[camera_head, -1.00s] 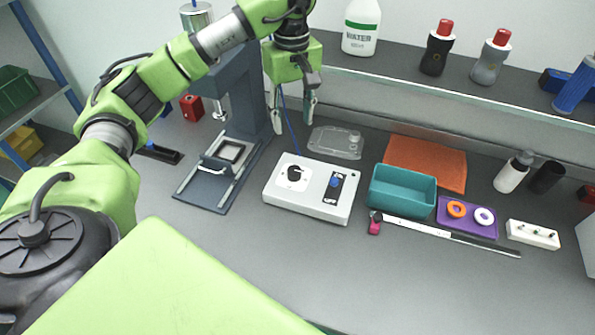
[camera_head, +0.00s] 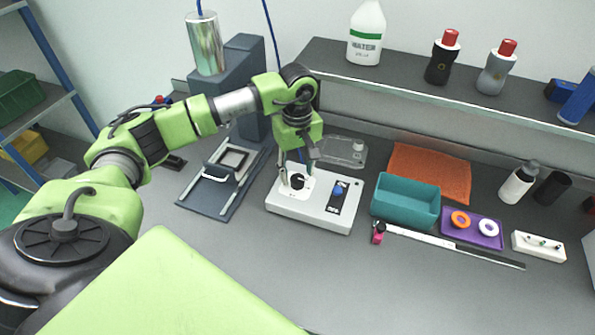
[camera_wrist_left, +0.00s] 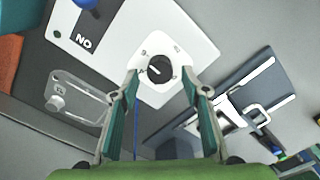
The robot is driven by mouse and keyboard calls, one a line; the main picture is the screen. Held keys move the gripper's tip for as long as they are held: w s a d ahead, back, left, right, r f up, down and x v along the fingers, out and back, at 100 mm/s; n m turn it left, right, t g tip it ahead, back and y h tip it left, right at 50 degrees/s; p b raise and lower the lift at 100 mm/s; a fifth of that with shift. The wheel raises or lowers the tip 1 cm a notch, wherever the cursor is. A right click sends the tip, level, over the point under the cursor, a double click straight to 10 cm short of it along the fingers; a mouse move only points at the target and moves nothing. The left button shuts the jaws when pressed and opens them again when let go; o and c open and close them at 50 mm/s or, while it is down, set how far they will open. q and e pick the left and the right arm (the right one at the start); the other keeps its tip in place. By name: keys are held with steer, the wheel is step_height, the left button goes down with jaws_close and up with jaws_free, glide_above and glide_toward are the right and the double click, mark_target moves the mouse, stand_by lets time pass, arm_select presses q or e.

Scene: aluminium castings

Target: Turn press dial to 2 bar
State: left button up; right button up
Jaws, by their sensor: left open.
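The press dial (camera_head: 297,181) is a black knob on a white plate at the left end of the white control box (camera_head: 284,206). In the left wrist view the dial (camera_wrist_left: 159,70) shows a white pointer line. My left gripper (camera_head: 294,173) is open above the dial, fingers pointing down. In the left wrist view its fingers (camera_wrist_left: 166,90) stand apart on either side of the dial's near side, with nothing between them; contact is not visible. The blue-grey press (camera_head: 249,92) stands to the left. My right gripper is not in view.
A blue button (camera_head: 338,188) sits on the same box. A clear plastic part (camera_head: 342,150) lies behind it. A teal bin (camera_head: 405,203), purple tray (camera_head: 471,231) and steel ruler (camera_head: 440,240) are to the right. The table front is clear.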

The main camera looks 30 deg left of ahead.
arm_select(q)
steer(key=shift+f, duration=1.15)
steer(key=c, duration=1.1)
